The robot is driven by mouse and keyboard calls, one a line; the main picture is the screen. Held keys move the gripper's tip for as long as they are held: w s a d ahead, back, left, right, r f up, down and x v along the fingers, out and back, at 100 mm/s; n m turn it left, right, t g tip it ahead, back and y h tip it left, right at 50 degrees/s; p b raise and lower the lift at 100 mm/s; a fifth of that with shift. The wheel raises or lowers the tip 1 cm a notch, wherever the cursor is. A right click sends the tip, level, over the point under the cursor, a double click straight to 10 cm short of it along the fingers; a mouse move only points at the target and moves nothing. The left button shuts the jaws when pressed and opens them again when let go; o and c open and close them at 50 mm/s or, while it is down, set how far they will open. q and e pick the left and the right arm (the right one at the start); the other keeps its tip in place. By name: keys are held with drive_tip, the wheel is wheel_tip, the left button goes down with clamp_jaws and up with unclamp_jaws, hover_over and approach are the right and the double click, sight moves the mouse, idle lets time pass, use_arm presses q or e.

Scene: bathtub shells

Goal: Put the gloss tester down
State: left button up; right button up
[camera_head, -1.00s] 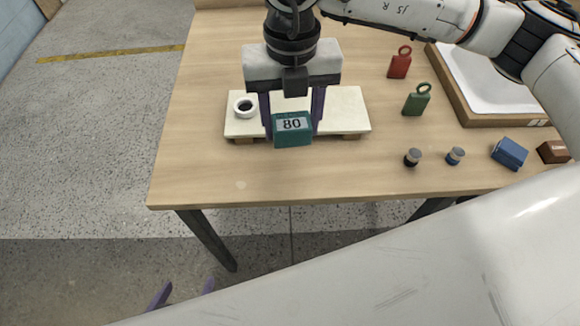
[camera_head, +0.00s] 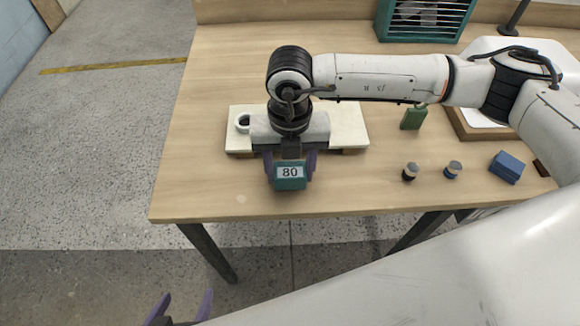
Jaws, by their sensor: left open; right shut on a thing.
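The gloss tester (camera_head: 290,178) is a teal box whose display reads 80. My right gripper (camera_head: 290,166) is shut on it, one purple finger on each side, in front of the white board's near edge. I cannot tell whether the tester touches the table (camera_head: 200,195). My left gripper (camera_head: 180,308) is open and empty at the bottom of the view, below the table's front edge.
A green tag (camera_head: 413,118), two small dark jars (camera_head: 410,171) (camera_head: 453,169) and a blue box (camera_head: 507,167) stand to the right. The table's left front is clear.

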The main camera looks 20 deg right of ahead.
sight(290, 170)
drive_tip(key=shift+f, duration=0.15)
drive_tip(key=o, duration=0.9)
drive_tip(key=shift+r, duration=0.35)
wheel_tip(290, 170, up, 12)
drive_tip(key=shift+f+b, duration=0.15)
drive_tip(key=shift+b, duration=0.55)
drive_tip(key=shift+s+f, duration=0.1)
drive_tip(key=shift+s, duration=0.05)
